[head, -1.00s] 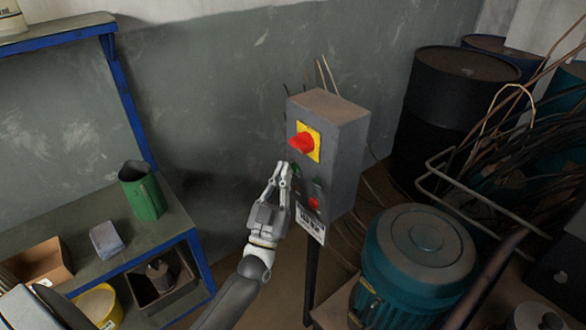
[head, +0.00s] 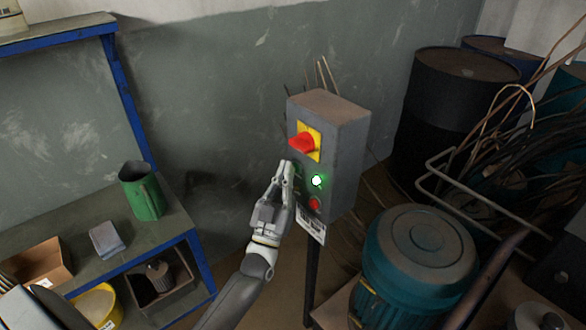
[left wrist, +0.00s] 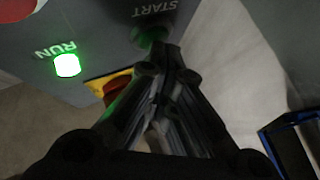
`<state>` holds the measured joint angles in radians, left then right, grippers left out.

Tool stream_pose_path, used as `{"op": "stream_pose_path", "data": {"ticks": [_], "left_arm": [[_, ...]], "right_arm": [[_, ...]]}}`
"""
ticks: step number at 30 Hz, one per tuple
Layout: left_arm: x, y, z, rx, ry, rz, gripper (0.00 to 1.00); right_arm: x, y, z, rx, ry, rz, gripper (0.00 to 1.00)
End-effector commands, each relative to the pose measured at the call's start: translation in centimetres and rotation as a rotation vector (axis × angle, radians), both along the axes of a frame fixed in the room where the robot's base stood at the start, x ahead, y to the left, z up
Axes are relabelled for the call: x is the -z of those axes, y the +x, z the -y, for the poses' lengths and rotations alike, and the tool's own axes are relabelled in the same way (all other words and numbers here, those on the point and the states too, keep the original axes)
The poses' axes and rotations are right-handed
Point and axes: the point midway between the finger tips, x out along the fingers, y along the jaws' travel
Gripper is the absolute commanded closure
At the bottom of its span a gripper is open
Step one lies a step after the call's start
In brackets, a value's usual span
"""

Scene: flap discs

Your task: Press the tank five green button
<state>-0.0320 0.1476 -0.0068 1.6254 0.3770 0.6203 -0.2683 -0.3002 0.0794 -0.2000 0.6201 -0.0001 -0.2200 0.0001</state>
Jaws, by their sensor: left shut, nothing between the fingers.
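A grey control box (head: 345,135) stands on a post, with a red rotary switch (head: 303,142) on a yellow plate. In the left wrist view a green button (left wrist: 150,37) sits under the word START, partly covered by my fingertips. My left gripper (head: 286,168) is shut and empty, its tips at that button; they seem to touch it. A lamp marked RUN (left wrist: 67,65) glows green; it also shows in the head view (head: 317,181). A red button (head: 314,204) is below the lamp. A printed plate (head: 311,226) hangs at the bottom, its text unreadable. My right gripper is out of view.
A teal motor (head: 420,250) stands right of the box, with dark drums (head: 455,100) and loose cables behind. The space between bench and box is open.

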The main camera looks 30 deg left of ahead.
Motion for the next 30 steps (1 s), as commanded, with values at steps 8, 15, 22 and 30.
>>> {"op": "stream_pose_path", "data": {"ticks": [8, 15, 22, 30], "left_arm": [[0.0, -1.1, -0.5, 0.000, 0.002, -0.002, 1.00], [0.0, -1.6, -0.7, 0.001, 0.001, 0.000, 1.00], [0.0, -1.8, -0.8, 0.000, 0.000, -0.001, 1.00], [-0.1, -4.1, -1.7, 0.000, 0.001, -0.002, 1.00]], "right_arm": [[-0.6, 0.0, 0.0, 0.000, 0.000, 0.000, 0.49], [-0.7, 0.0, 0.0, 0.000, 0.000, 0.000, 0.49], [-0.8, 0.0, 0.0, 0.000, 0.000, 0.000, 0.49], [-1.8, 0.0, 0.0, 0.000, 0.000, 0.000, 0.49]]}}
